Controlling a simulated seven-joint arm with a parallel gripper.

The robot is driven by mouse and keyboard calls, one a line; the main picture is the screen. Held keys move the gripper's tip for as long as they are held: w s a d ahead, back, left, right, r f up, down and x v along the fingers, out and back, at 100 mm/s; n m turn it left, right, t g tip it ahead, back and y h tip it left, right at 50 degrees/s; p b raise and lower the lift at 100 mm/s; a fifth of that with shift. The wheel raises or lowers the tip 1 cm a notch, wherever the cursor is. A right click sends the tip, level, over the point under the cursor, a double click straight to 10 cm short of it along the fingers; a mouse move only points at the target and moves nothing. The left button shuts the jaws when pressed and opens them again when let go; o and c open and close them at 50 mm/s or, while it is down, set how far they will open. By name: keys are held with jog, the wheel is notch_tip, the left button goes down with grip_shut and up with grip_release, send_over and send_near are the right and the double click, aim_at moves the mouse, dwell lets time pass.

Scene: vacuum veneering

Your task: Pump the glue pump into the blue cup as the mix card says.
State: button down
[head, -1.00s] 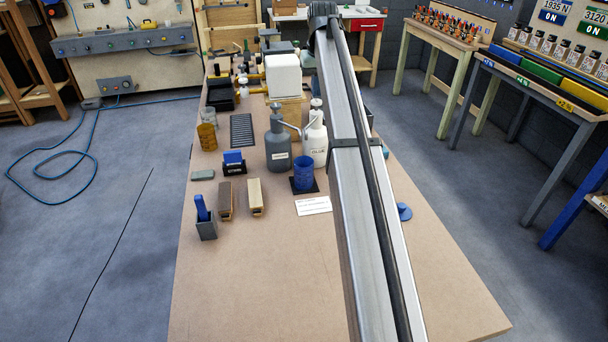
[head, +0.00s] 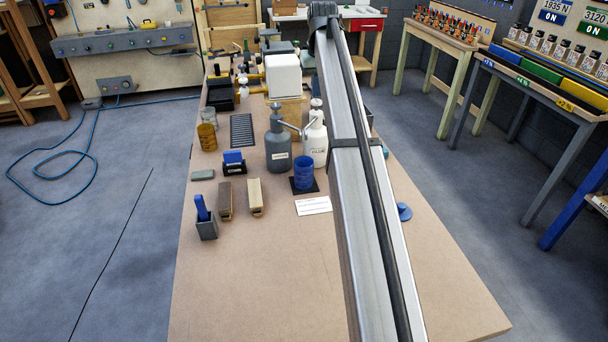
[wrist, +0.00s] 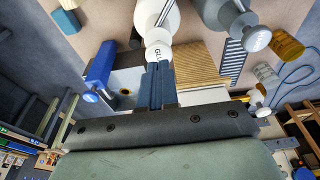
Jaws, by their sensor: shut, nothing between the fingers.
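The white glue pump bottle (head: 315,148), labelled GLUE, stands on the table beside a grey pump bottle (head: 278,152). The blue cup (head: 303,173) stands upright on a small dark pad in front of the two bottles. The white mix card (head: 313,206) lies flat in front of the cup; its print is too small to read. In the wrist view my gripper (wrist: 158,68) is shut and empty, its fingertips close to the white pump's round head (wrist: 157,50). I cannot tell whether they touch. The head view does not show my gripper.
Left of the bottles are an amber cup (head: 207,137), a dark ribbed mat (head: 241,130) and a blue block on a black holder (head: 234,162). The table's front (head: 260,290) is clear. My arm covers the table's right part.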

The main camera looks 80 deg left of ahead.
aim_at(316, 101)
jog(key=shift+f, duration=1.5)
jog(key=shift+r, duration=1.45)
jog(key=shift+f, duration=1.35)
jog(key=shift+r, duration=1.35)
